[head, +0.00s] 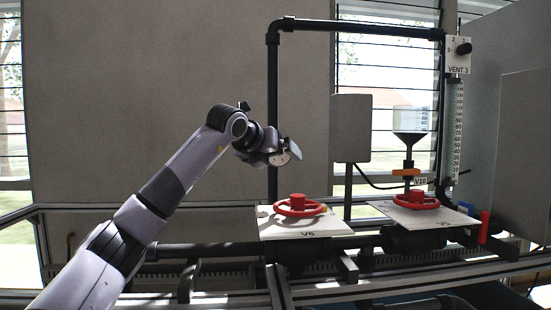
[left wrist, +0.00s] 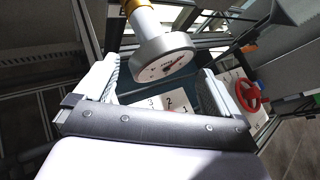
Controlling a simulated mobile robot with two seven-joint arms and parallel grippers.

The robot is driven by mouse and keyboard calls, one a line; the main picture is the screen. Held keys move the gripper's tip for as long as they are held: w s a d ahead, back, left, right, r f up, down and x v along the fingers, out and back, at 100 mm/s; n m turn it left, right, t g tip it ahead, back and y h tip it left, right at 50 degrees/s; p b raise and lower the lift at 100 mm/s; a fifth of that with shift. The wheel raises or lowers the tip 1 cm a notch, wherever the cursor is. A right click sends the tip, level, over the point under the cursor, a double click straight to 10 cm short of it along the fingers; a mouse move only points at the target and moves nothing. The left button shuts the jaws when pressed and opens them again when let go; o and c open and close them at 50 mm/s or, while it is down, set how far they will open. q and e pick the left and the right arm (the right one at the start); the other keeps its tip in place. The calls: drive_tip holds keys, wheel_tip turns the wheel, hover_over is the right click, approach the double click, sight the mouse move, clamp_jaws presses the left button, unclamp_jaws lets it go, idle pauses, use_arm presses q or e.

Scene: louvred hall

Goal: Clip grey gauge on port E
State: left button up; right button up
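A round grey gauge (left wrist: 163,62) with a pale dial face shows in the left wrist view, joined to a white stem with a yellow-orange part at the top edge. My left gripper (left wrist: 162,85) has its two fingers spread, one on each side of the gauge, with a visible gap to it. In the head view my left gripper (head: 286,154) is up in front of the dark vertical pipe, and I cannot make out the gauge there. No port marked E can be read in either view. My right gripper is not in view.
White plates with red handwheels stand at centre (head: 297,206) and right (head: 416,200). A dark pipe (head: 273,100) rises behind my gripper. A grey box (head: 351,128), a funnel (head: 408,142) and the VENT 3 panel (head: 458,56) are to the right. A numbered white plate (left wrist: 152,101) lies beyond my fingers.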

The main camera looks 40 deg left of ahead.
use_arm(q)
drive_tip(key=shift+s+d+b, duration=0.3)
drive_tip(key=shift+s, duration=0.15)
drive_tip(key=s+d, duration=0.1)
drive_tip(key=s+d+r+b, duration=0.1)
drive_tip(key=s, duration=0.1)
drive_tip(key=s+d, duration=0.1)
drive_tip(key=shift+s+d+r, duration=0.1)
drive_tip(key=shift+s+r, duration=0.2)
drive_tip(key=shift+s, duration=0.1)
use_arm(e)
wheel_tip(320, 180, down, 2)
use_arm(q)
drive_tip(key=v, duration=0.7)
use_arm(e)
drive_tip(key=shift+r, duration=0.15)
use_arm(q)
drive_tip(key=shift+s, duration=0.1)
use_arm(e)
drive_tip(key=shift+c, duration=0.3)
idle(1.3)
